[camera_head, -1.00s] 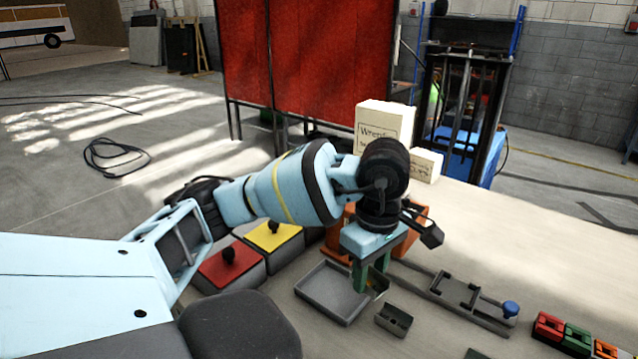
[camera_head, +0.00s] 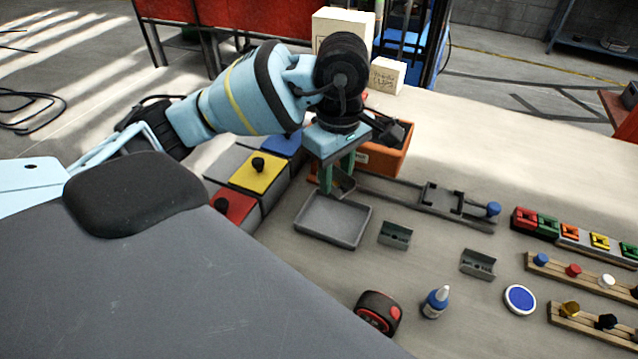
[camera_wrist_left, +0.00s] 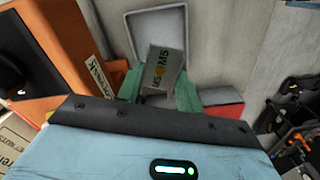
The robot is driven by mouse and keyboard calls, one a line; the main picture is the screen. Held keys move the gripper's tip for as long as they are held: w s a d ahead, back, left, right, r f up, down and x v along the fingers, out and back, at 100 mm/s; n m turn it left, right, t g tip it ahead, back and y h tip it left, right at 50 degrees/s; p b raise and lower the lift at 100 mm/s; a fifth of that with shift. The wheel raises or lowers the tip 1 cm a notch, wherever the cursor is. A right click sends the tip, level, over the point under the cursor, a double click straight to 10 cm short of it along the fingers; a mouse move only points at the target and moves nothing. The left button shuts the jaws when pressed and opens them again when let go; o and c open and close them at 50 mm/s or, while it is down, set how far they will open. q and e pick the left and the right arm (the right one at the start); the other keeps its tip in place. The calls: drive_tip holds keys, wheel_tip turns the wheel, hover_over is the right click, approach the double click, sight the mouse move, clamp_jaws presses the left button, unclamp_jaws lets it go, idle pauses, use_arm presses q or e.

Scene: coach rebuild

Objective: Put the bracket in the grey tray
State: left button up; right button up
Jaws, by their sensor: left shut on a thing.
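My left gripper (camera_head: 337,180) is shut on the bracket (camera_head: 344,184), a small grey metal piece. In the left wrist view the bracket (camera_wrist_left: 163,70) sits between the green fingers and shows "M5" marks. The grey tray (camera_head: 333,241) is a shallow, empty square tray on the bench. The gripper and bracket appear at its back edge in the head view, and the bracket looks held above the bench. The tray (camera_wrist_left: 183,25) also shows beyond the bracket in the wrist view. My right gripper is not in view.
An orange bin (camera_head: 385,160) stands close behind the gripper. Red (camera_head: 232,207) and yellow (camera_head: 258,176) lidded boxes are left of the tray. Two small grey metal pieces (camera_head: 395,234) (camera_head: 478,264) lie to the right. A slotted rail (camera_head: 440,200) runs behind them.

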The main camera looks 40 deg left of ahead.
sight(333, 220)
use_arm(q)
drive_tip(key=shift+f, duration=4.95)
drive_tip(key=shift+f, duration=0.2)
drive_tip(key=o, duration=1.1)
drive_tip(key=shift+r, duration=0.1)
wheel_tip(333, 220, up, 12)
drive_tip(key=shift+r, duration=0.15)
